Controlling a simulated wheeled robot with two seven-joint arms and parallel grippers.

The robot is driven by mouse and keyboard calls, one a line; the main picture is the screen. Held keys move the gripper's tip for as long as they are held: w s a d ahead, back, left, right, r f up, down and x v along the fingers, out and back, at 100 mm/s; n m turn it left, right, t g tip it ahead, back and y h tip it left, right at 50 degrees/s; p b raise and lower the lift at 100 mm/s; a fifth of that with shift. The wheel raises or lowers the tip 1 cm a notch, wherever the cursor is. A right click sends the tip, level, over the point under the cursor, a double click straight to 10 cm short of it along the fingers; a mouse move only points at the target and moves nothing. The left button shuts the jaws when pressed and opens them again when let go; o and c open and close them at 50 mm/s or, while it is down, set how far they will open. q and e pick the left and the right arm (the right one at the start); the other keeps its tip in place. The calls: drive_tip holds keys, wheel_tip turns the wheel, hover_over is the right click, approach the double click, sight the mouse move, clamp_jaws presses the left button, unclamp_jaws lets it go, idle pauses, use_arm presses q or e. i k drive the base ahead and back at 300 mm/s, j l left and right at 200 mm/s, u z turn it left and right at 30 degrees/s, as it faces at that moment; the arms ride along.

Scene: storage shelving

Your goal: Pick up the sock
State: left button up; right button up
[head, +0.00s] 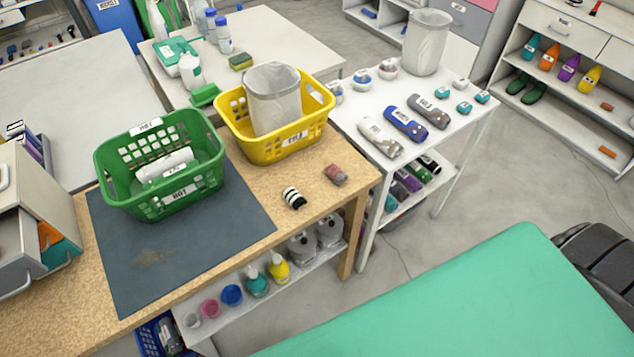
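A small black-and-white striped roll (293,198), which looks like a rolled sock, lies on the wooden table (330,205) near its front right part. A second small reddish-grey roll (335,174) lies to its right, closer to the table's right edge; it may also be a rolled sock. The two are apart and both uncovered. Neither of my grippers shows in the head view.
A green basket (160,205) holding a white item stands on a dark mat (180,262). A yellow basket (290,150) with a grey bin stands behind the striped roll. A white shelf table (450,115) with rolled items adjoins at right. A green surface (470,310) fills the front right.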

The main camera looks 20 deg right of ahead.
sight(334, 172)
drive_tip(key=z, duration=1.1)
